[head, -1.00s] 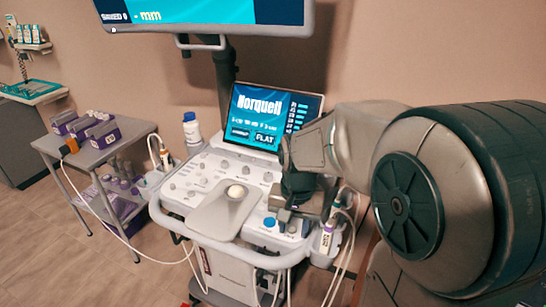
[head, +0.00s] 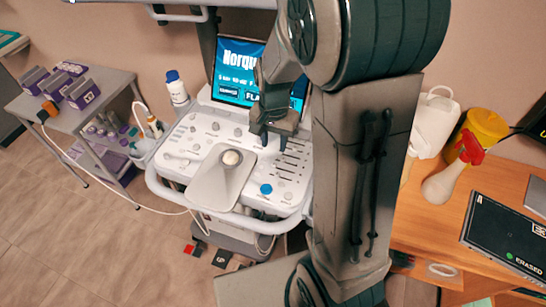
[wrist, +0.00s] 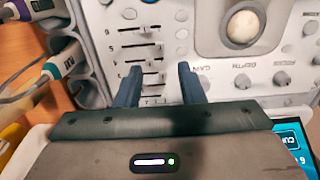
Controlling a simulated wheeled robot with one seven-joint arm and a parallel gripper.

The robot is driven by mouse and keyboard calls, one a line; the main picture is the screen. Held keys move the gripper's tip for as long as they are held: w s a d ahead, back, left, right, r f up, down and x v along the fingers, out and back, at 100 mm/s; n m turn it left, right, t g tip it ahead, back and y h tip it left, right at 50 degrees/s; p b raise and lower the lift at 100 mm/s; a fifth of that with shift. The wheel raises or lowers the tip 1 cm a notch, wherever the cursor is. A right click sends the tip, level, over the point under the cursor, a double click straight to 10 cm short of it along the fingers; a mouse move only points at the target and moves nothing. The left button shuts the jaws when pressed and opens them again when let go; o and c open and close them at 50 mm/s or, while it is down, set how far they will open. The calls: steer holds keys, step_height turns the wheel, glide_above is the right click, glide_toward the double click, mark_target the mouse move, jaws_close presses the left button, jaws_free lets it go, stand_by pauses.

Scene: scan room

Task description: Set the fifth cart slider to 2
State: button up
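The ultrasound cart's control panel (head: 195,150) has a bank of short sliders (head: 291,165) on its right side, partly under my gripper (head: 274,135). In the wrist view the sliders (wrist: 140,46) show as several parallel horizontal slots with small dark knobs. The scale marks are too small to read surely, and I cannot tell which slider is the fifth. My gripper (wrist: 159,76) is open in the wrist view, its two blue-grey fingers apart over the lower slots with nothing visibly held. The palm hides any slots below. I cannot tell whether the fingertips touch the panel.
A trackball (wrist: 243,28) and knobs lie beside the sliders. The cart screen (head: 236,72) stands just behind my gripper. Probes (wrist: 28,75) with cables hang at the cart's side.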

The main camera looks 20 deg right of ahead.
mark_target(274, 164)
step_height(274, 164, down, 8)
steer(key=shift+f, duration=0.2)
jaws_close()
